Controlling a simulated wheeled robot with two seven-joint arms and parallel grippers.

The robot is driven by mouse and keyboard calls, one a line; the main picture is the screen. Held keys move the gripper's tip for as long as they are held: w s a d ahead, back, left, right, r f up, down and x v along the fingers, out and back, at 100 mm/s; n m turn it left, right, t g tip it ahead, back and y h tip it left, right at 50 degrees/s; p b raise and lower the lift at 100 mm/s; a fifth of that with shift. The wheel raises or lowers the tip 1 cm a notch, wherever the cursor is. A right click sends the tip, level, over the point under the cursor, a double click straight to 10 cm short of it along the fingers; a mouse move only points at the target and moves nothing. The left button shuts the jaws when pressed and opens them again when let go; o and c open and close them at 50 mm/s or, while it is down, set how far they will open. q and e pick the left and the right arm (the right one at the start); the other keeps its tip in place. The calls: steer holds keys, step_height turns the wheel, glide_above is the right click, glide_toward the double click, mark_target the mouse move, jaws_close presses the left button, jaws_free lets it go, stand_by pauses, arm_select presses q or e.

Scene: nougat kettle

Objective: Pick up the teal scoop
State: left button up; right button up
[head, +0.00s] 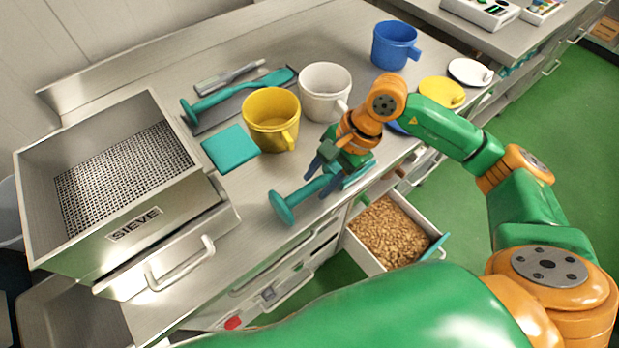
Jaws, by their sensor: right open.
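A teal tool with a round disc end (282,207), which looks like the teal scoop, lies near the front edge of the steel counter. Its handle runs right and back from the disc. My right gripper (322,178) is open, low over the handle, with its dark fingers at the handle's two sides. Whether the fingers touch it cannot be told. The far end of the tool is partly hidden by the gripper. A second teal tool (240,92) with a similar disc end lies further back on a dark flat tray. My left gripper is not in view.
A yellow mug (271,121), a white mug (324,93) and a teal square (230,149) stand close behind. A steel sieve box (135,224) fills the left. An open drawer of brown pieces (388,230) juts out below the gripper. A blue mug (394,46) stands at the back.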

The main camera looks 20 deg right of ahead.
mark_target(316, 183)
steer(key=x, duration=0.3)
steer(key=shift+w+d+f, duration=0.1)
steer(key=shift+w+f, duration=0.05)
steer(key=shift+f, duration=0.05)
steer(key=shift+w, duration=0.15)
jaws_close()
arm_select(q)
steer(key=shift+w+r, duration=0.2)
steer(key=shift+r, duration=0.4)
